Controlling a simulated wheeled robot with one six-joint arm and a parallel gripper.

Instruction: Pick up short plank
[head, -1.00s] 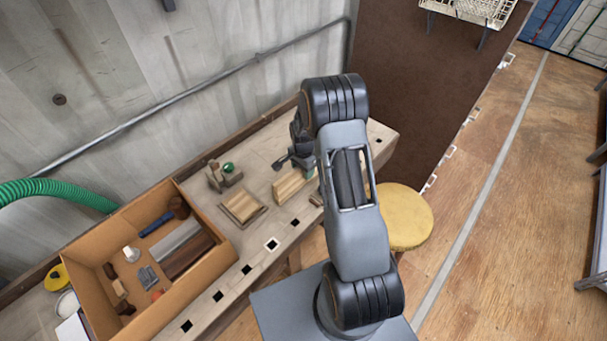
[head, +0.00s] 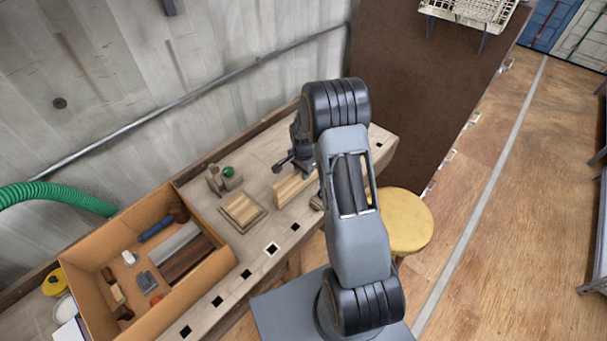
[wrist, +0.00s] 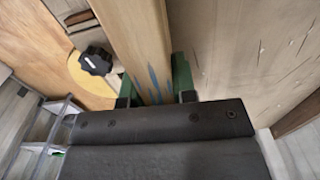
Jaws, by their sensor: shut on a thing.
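The short plank (head: 292,188) is a pale wooden board standing on its long edge near the front of the workbench, with its right end partly hidden by my arm. In the wrist view the plank (wrist: 138,40) runs up from between the jaws. My gripper (wrist: 155,85) is shut on it, with a green finger pad on its right side and dark finger parts at its base. In the head view my gripper is mostly hidden behind my arm. I cannot tell whether the plank touches the bench top.
The workbench (head: 262,163) also carries a square wooden piece (head: 242,210), a small block with a green knob (head: 229,172) and a large open box (head: 78,290) of tools. A yellow round stool (head: 408,222) stands by the bench's right front.

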